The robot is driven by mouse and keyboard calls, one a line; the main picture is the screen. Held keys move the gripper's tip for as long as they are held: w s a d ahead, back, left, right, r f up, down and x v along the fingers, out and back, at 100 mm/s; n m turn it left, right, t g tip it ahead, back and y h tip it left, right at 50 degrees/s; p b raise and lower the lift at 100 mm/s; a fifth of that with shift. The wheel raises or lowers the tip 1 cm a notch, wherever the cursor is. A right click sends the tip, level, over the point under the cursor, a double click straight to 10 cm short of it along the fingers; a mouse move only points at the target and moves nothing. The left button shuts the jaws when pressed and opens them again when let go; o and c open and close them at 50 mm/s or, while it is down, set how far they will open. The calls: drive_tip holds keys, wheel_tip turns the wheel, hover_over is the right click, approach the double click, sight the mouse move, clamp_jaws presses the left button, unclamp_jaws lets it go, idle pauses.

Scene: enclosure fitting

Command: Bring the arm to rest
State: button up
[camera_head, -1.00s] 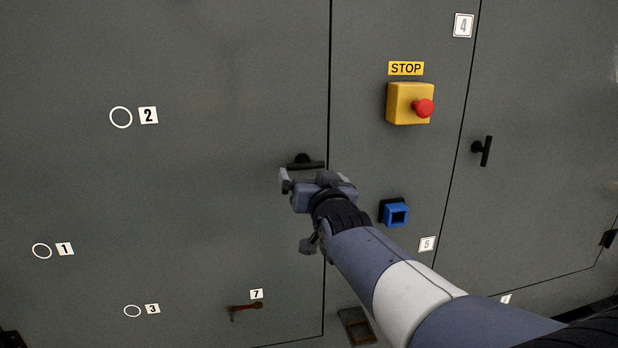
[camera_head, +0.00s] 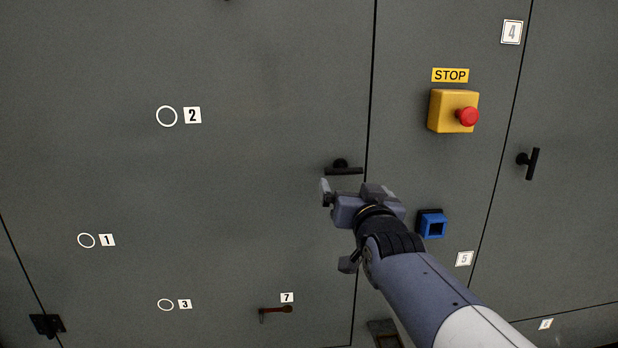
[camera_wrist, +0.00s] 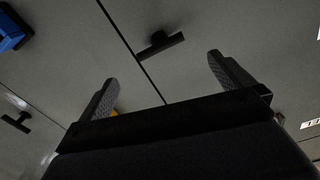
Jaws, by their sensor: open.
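My gripper (camera_head: 350,190) is open and empty in the head view, just below a black door handle (camera_head: 343,170) on the grey cabinet. In the wrist view the two fingers of my gripper (camera_wrist: 165,82) stand wide apart. The same black handle (camera_wrist: 160,44) shows beyond them, lying across the picture, and the fingers are not around it. My arm reaches in from the lower right of the head view.
To the right are a yellow stop box (camera_head: 443,111) with a red button (camera_head: 467,117), a blue square fitting (camera_head: 432,226) and a second handle (camera_head: 530,162). A red-brown lever (camera_head: 277,310) sits low. Several numbered labels and white rings mark the left door, whose upper middle is clear.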

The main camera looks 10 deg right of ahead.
sight(345, 172)
drive_tip(key=w+p, duration=0.3)
drive_tip(key=w, duration=0.7)
idle(0.3)
